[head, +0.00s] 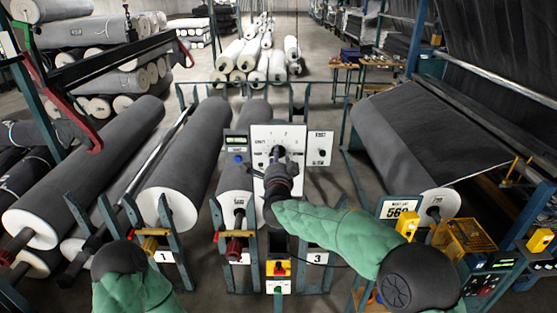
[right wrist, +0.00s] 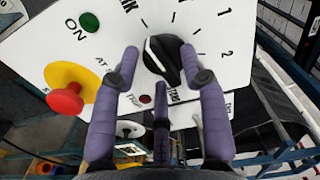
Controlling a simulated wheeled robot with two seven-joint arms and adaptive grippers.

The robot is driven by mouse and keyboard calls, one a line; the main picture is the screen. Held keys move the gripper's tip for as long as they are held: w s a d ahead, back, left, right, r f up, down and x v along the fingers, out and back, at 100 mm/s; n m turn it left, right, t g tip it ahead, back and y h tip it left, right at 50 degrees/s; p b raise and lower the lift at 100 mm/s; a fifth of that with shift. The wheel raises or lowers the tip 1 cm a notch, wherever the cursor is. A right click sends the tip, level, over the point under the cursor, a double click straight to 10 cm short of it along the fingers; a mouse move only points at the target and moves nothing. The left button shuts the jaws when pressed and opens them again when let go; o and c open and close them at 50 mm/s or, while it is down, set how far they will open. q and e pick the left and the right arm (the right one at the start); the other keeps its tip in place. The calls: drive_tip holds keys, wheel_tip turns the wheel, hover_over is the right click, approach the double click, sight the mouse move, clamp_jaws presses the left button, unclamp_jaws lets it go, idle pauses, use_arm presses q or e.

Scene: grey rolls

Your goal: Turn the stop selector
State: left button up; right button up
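The selector is a black knob (right wrist: 163,60) with a light pointer line, on a white panel (right wrist: 45,55) with tick marks and the numbers 1 and 2. My right gripper (right wrist: 159,54) has its purple fingers on either side of the knob. A thin strip of white shows between the left finger and the knob; the right finger is close against it or touching, I cannot tell which. In the head view the right gripper (head: 278,158) is in front of the white panel (head: 262,132) and partly hides the knob. My left gripper is not in view.
A red mushroom button on a yellow base (right wrist: 85,78) and a green ON button (right wrist: 89,22) sit left of the knob. A small red dot (right wrist: 145,99) is below it. Large grey rolls (head: 190,160) on stands flank the panel. A yellow basket (head: 463,238) is at the right.

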drive_tip(key=s, duration=1.2)
